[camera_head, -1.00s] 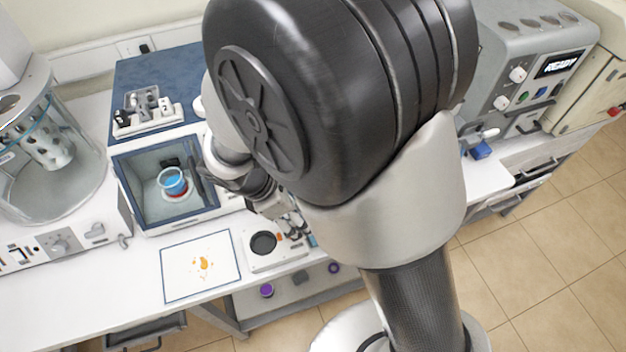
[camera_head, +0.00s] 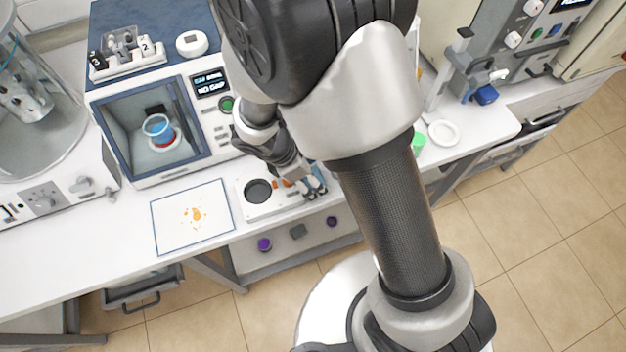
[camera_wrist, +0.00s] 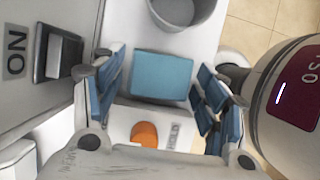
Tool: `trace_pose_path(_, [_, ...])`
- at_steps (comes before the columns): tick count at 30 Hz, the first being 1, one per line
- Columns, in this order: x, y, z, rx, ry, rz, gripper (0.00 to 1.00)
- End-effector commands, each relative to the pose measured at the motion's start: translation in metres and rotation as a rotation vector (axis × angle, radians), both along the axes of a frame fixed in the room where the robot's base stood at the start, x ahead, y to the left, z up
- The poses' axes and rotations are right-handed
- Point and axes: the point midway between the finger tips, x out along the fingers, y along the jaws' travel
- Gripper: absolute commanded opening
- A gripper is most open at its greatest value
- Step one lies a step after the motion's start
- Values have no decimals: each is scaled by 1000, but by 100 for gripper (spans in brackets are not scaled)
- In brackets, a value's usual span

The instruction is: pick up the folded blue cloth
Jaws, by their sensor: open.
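The folded blue cloth (camera_wrist: 161,76) lies flat on a white surface in the wrist view, as a neat light-blue rectangle. My gripper (camera_wrist: 158,92) is open, with its blue-padded fingers on the left and right of the cloth. The cloth shows between them, and I see no grip on it. How high the fingers are above it is hard to tell. In the head view my gripper (camera_head: 312,182) points down at the bench's front edge, right of a small white device. I cannot make out the cloth there; my arm covers much of that area.
An orange button (camera_wrist: 145,134) beside a HOLD label is near the fingers. A grey round container (camera_wrist: 182,12) stands beyond the cloth. The white device with a dark round plate (camera_head: 258,191) and a stained white sheet (camera_head: 192,216) are on the bench. An open chamber holds a blue-filled cup (camera_head: 158,130).

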Motion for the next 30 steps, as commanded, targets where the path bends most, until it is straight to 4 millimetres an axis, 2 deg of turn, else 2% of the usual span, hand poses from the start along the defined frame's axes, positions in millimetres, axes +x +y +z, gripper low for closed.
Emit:
trace_pose_path(4, [0,0,1,0,-1,0,67])
trace_pose_path(15, [0,0,2,0,-1,1,44])
trace_pose_path(23, [0,0,3,0,-1,1,44])
trace_pose_path(26, [0,0,9,-1,-2,2,44])
trace_pose_path(30, [1,1,26,2,-4,1,44])
